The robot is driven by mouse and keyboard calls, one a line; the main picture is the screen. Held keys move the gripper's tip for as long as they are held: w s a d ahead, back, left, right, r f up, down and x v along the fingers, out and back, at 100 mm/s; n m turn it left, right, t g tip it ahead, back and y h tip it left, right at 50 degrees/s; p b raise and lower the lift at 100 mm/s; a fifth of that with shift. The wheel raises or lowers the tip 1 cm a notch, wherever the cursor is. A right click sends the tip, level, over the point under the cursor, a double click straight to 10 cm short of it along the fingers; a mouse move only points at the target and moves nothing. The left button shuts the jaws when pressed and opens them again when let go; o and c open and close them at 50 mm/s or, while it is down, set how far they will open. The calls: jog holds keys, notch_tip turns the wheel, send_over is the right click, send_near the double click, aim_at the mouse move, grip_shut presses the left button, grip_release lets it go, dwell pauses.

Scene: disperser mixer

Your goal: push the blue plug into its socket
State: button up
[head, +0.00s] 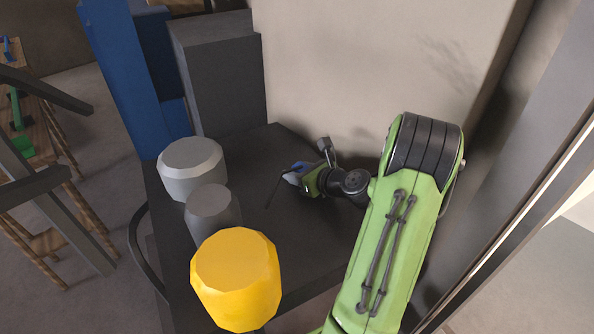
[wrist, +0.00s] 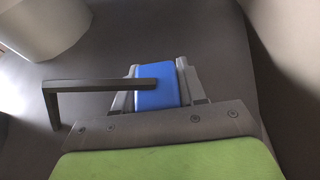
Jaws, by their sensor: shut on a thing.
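The blue plug (wrist: 157,85) sits between the two grey fingers of my gripper (wrist: 160,88) in the wrist view. My gripper is shut on it. A dark L-shaped bar (wrist: 85,90) reaches from the plug's face out to the left and bends down. In the head view my gripper (head: 293,175) is over the dark table, near the pale wall, and the plug shows only as a small patch of blue. I cannot make out the socket in either view.
The dark table (head: 262,245) carries a pale grey container (head: 190,170), a darker grey one (head: 213,207) and a yellow one (head: 237,282) on its left. A dark grey box (head: 222,75) and a blue column (head: 118,75) stand behind. The table's middle is clear.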

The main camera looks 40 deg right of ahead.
jog(key=shift+f+b, duration=0.3)
jog(key=shift+f, duration=0.25)
jog(key=o, duration=1.2)
jog(key=shift+c, duration=0.2)
jog(key=p+v, duration=0.2)
jog(key=v, duration=1.3)
jog(key=shift+s+p, duration=0.4)
jog(key=shift+w+r, duration=0.1)
